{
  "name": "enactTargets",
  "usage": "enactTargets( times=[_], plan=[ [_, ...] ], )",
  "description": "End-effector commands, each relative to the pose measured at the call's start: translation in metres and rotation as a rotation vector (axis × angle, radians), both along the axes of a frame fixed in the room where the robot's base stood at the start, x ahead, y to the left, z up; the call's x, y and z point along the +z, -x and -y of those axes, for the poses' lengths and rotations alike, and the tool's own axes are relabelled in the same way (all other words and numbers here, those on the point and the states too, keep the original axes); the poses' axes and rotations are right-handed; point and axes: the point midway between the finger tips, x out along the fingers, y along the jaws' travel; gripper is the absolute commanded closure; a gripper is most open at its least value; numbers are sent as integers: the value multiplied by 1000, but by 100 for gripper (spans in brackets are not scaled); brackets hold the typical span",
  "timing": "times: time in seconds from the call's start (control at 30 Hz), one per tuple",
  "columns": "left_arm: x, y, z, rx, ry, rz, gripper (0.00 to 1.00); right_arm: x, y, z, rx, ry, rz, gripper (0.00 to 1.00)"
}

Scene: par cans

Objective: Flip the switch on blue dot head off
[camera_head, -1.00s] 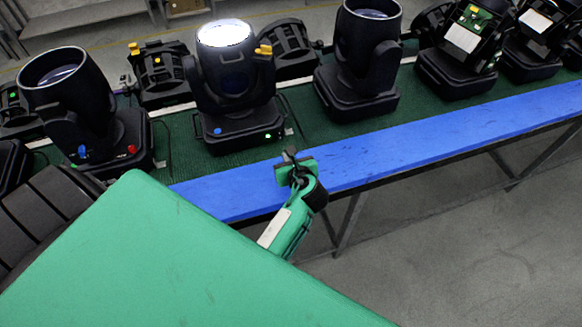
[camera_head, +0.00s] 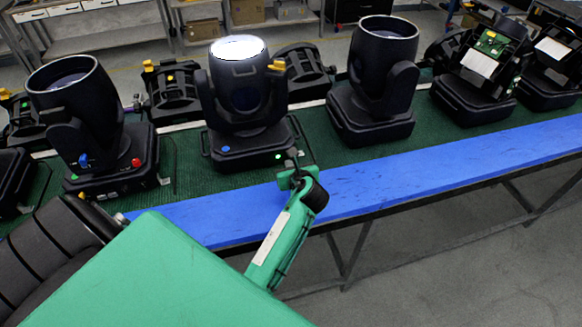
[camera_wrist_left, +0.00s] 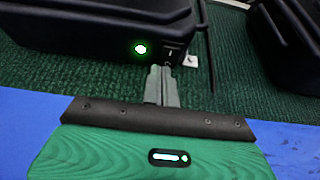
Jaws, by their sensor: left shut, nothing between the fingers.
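The blue dot head (camera_head: 240,90) stands upright on the green belt in the head view. Its lens is lit white, and a blue dot (camera_head: 225,149) is on the front of its base. A green light (camera_head: 277,156) glows near the right end of that base, and it also shows in the left wrist view (camera_wrist_left: 140,49). Just right of the light in the wrist view is a small black switch (camera_wrist_left: 172,52). My left gripper (camera_head: 292,161) is shut and empty at that corner. Its fingertips (camera_wrist_left: 163,69) are just below the switch; I cannot tell whether they touch.
A head with blue and red dots (camera_head: 82,110) stands to the left, and a dark head (camera_head: 375,80) to the right. A blue rail (camera_head: 430,162) runs along the belt's front edge. Bare green belt (camera_head: 318,150) lies between the heads.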

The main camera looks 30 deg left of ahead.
Motion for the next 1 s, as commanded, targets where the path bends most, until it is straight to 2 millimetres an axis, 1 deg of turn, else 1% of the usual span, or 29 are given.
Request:
enactTargets(
  times=[0.13,0.23,0.27,0.57,1.0],
  plan=[
    [-2,-1,-1,0,-12,7,100,-3,0,0,0,0,0,100],
    [-7,-3,-5,0,-55,41,100,-10,0,1,1,1,0,100],
    [-2,-3,-4,2,-48,40,100,-6,0,1,1,1,0,100],
    [1,-3,-4,3,-47,39,100,-3,0,2,1,2,-1,100],
    [17,-4,-5,4,-48,42,100,19,0,2,1,2,-1,100]
  ],
)
